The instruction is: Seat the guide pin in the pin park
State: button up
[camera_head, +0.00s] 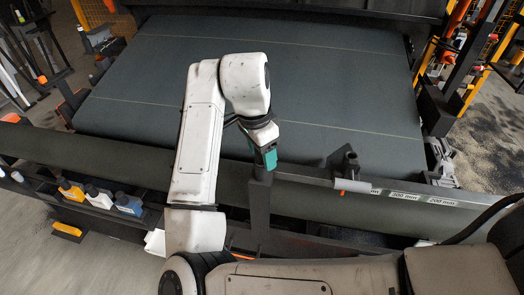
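My white arm reaches up over the machine and bends down. My gripper (268,160), with a teal part on it, hangs near the top of a dark upright post (260,205) at the front of the machine. The fingers are too small and too hidden to show a gap or what is between them. I cannot clearly make out the guide pin.
A wide dark belt (330,60) fills the back. A front rail (450,205) carries white length labels. A shelf with several bottles (98,196) is at the left. Orange-framed racks (480,50) stand at the right. My arm hides part of the rail.

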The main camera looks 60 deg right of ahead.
jog(key=shift+o, duration=0.2)
jog(key=r, duration=0.3)
jog(key=a+r, duration=0.1)
jog(key=r, duration=0.6)
jog(key=shift+w+a+r, duration=0.25)
jog(key=shift+w+r, duration=0.05)
jog(key=shift+r, duration=0.05)
